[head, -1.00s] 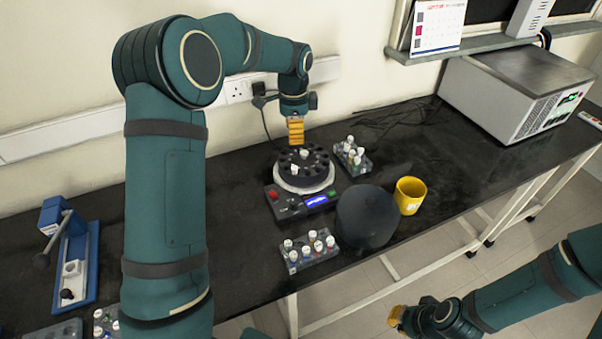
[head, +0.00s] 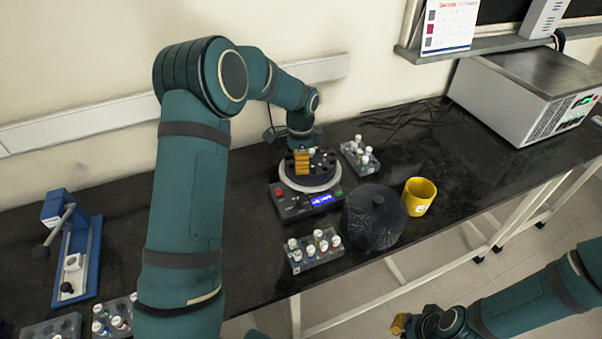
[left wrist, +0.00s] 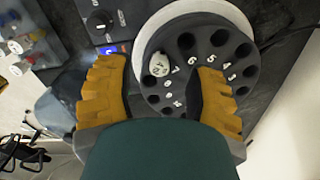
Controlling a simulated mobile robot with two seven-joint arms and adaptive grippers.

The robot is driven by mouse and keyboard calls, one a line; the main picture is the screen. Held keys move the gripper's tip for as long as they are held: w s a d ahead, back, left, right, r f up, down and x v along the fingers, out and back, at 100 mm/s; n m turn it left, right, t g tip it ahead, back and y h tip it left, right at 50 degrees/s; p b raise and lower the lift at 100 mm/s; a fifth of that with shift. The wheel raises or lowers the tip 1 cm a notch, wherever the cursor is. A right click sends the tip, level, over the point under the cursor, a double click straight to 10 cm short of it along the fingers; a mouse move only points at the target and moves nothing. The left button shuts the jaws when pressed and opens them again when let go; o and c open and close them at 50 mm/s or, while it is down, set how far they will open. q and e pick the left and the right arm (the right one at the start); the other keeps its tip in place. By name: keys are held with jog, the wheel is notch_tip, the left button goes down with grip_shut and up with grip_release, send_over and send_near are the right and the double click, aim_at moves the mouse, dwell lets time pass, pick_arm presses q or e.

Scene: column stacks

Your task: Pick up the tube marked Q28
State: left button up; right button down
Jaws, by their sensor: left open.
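The dark round rotor (head: 328,166) sits in the centrifuge (head: 309,204) with the blue display. In the left wrist view, the rotor (left wrist: 187,22) has numbered holes, mostly empty. One white-capped tube (left wrist: 158,64) stands in a hole; its marking is not readable, so I cannot tell whether it is Q28. My left gripper (head: 302,162) is down at the rotor.
A rack of tubes (head: 360,169) stands behind right, another (head: 314,259) in front. A dark round lid (head: 372,222) and yellow mug (head: 419,196) are right of the centrifuge. A blue press (head: 85,265) stands left. Bench right of the mug is mostly clear.

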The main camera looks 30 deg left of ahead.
pick_arm(q)
notch_tip(320, 180, down, 3)
jog(key=shift+r, duration=0.1)
jog(key=c, duration=0.9)
